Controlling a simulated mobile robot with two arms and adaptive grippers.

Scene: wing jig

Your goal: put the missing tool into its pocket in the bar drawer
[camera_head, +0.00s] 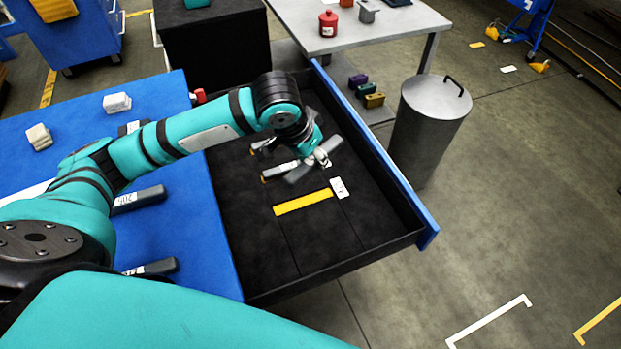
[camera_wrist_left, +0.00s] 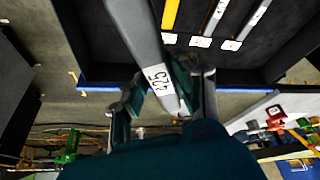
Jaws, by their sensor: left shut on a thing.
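My left gripper (camera_head: 318,160) is over the open bar drawer (camera_head: 408,190). In the left wrist view the left gripper (camera_wrist_left: 172,98) is shut on a grey bar (camera_wrist_left: 140,30) with a white label reading 425. The bar points away from the wrist, over the black drawer. A bare yellow pocket (camera_head: 303,202) with a white label (camera_head: 340,187) lies in the drawer, nearer the front of the head view than the gripper. The yellow pocket (camera_wrist_left: 170,14) also shows beside the held bar in the wrist view, with two grey bars (camera_wrist_left: 215,15) lying beyond it. My right gripper is not in view.
A blue worktop (camera_head: 185,240) with several dark labelled bars (camera_head: 140,199) and white blocks (camera_head: 117,103) stands left of the drawer. A grey bin (camera_head: 428,125) stands right of it. A light table (camera_head: 375,30) with a red canister (camera_head: 328,24) is behind.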

